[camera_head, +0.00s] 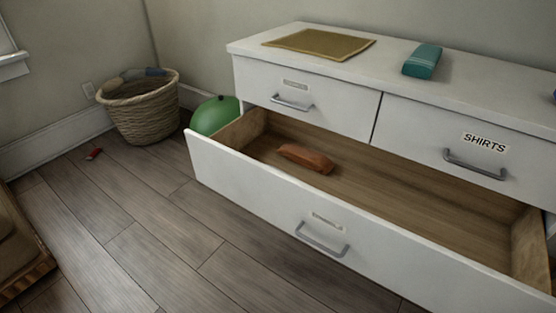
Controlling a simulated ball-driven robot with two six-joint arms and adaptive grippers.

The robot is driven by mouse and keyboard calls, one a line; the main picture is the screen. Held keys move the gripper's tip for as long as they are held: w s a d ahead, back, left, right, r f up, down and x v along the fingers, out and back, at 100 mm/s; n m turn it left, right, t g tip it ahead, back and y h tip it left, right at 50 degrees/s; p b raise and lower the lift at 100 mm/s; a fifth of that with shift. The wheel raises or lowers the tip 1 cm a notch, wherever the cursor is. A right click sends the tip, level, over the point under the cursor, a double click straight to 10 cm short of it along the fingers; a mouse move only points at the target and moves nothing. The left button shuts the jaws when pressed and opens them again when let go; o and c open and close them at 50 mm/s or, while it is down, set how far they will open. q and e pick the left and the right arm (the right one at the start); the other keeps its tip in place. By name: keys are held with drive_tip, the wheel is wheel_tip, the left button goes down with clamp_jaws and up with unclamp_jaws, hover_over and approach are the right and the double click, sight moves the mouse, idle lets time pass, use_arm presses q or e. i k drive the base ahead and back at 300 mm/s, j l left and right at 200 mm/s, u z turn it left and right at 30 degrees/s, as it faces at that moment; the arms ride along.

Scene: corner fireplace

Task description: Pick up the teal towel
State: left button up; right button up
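The teal towel (423,61) lies folded into a small block on top of the white dresser (480,82), right of the middle of the top. Neither of my grippers shows in the head view.
A tan mat (319,43) lies left of the towel. The long lower drawer (300,222) is pulled far out, with an orange-brown folded cloth (306,158) inside. A green ball (213,115) and a wicker basket (143,110) stand left. The wooden floor (130,210) in front is mostly clear.

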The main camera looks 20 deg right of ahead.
sight(422, 61)
drive_tip(key=z, duration=1.3)
